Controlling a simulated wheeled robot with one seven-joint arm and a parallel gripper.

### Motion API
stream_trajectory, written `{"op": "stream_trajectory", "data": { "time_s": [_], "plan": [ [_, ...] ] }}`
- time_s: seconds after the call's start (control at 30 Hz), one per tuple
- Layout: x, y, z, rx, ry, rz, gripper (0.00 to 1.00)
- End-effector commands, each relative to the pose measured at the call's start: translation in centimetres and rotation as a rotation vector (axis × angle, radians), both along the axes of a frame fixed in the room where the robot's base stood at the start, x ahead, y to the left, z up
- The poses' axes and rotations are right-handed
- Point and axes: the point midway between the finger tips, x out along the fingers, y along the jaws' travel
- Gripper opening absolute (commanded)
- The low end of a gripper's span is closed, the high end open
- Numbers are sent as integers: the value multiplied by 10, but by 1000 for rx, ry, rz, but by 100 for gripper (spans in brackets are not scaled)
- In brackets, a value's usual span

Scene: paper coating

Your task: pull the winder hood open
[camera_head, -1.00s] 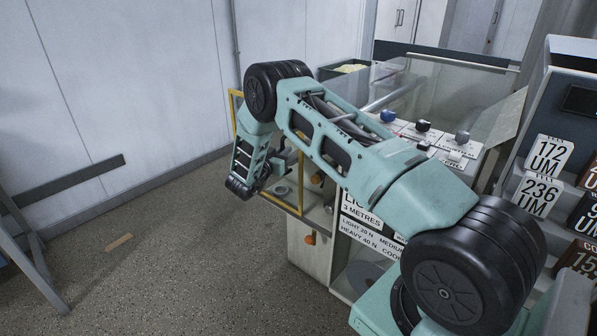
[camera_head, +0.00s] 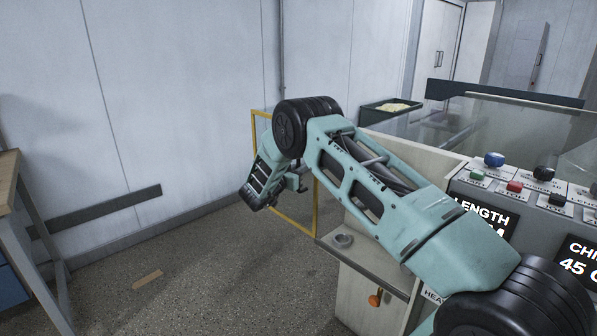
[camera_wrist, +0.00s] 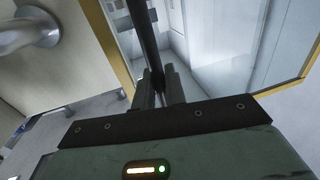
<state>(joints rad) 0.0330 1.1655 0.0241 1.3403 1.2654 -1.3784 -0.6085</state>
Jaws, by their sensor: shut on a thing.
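The winder hood (camera_head: 315,207) is a clear panel in a yellow frame, standing out to the left of the machine in the head view. Its yellow edges also show on both sides of the wrist view (camera_wrist: 118,46). My gripper (camera_head: 299,181) is at the hood, partly hidden behind my wrist in the head view. In the wrist view my gripper (camera_wrist: 162,86) is shut on a dark bar, the hood handle (camera_wrist: 145,38), which runs up between the fingers. The hood's hinge side is not clear to see.
The machine's grey ledge (camera_head: 345,256) with a small round cup and an orange knob (camera_head: 375,299) below it lie right of the hood. A control panel (camera_head: 520,190) is farther right. A wood-topped table (camera_head: 8,180) stands at the left edge. The floor between is mostly clear.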

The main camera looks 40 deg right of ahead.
Motion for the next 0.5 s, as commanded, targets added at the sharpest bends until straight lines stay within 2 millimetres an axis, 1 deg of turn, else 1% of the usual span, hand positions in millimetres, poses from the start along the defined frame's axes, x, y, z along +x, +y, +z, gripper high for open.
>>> {"op": "stream_trajectory", "data": {
  "time_s": [0.37,0.4,0.43,0.47,0.5],
  "plan": [
    [0,1,-1,2,1,2,0],
    [0,1,-1,2,1,2,15],
    [0,1,-1,2,1,2,24],
    [0,1,-1,2,1,2,30],
    [0,1,-1,2,1,1,30]
  ]
}}
